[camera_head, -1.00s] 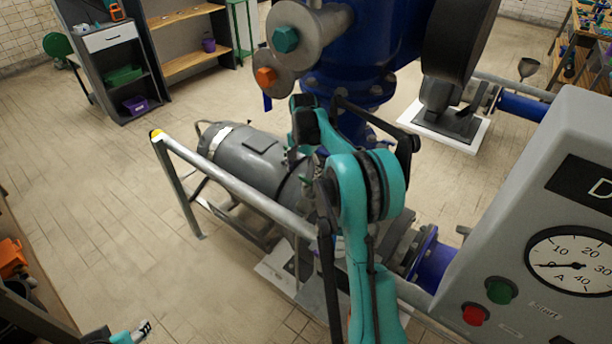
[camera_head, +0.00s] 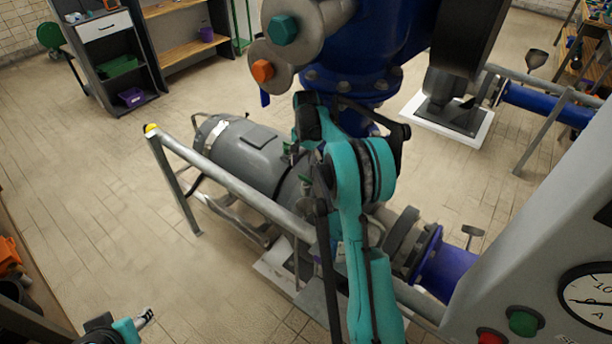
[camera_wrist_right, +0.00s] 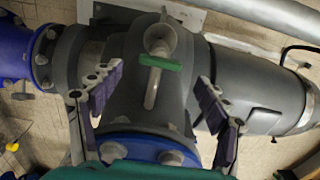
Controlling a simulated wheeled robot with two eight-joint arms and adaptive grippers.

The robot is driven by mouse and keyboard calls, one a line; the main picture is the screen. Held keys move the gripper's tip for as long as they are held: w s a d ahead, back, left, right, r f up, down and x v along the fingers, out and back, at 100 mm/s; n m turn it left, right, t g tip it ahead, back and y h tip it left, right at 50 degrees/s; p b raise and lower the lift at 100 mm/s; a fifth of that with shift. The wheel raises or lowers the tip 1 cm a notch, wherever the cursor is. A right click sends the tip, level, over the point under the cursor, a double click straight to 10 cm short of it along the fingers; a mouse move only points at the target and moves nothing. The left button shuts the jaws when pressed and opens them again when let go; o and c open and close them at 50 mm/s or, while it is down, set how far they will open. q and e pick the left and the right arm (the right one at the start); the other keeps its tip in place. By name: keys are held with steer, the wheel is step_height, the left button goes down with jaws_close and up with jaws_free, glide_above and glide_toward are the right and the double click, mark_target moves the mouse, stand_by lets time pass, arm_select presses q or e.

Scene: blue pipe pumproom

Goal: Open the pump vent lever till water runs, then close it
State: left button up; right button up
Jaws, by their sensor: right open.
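The vent lever, a bar with a green grip (camera_wrist_right: 160,63), lies across a small pale fitting on top of the grey pump casing (camera_wrist_right: 150,110) in the right wrist view. My right gripper (camera_wrist_right: 157,100) is open, with its two purple-padded fingers spread to either side of the casing. The lever shows between and beyond the fingertips, with nothing gripped. In the head view my right arm covers much of the pump, and the right fingertips are hard to make out. My left gripper (camera_head: 145,318) is at the bottom left, small and away from the pump. No running water is visible.
A grey rail (camera_head: 225,185) runs in front of the grey motor (camera_head: 245,155). Large blue pipework (camera_head: 385,45) with orange and teal knobs stands above. A grey gauge panel (camera_head: 535,265) with green and red buttons is at right. Open floor lies at left.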

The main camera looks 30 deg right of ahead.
mark_target(306, 178)
step_height(306, 178, down, 4)
steer(key=shift+f+b, duration=0.1)
steer(key=shift+b, duration=0.45)
steer(key=shift+f, duration=0.15)
steer(key=c, duration=1.2)
steer(key=shift+o, duration=0.2)
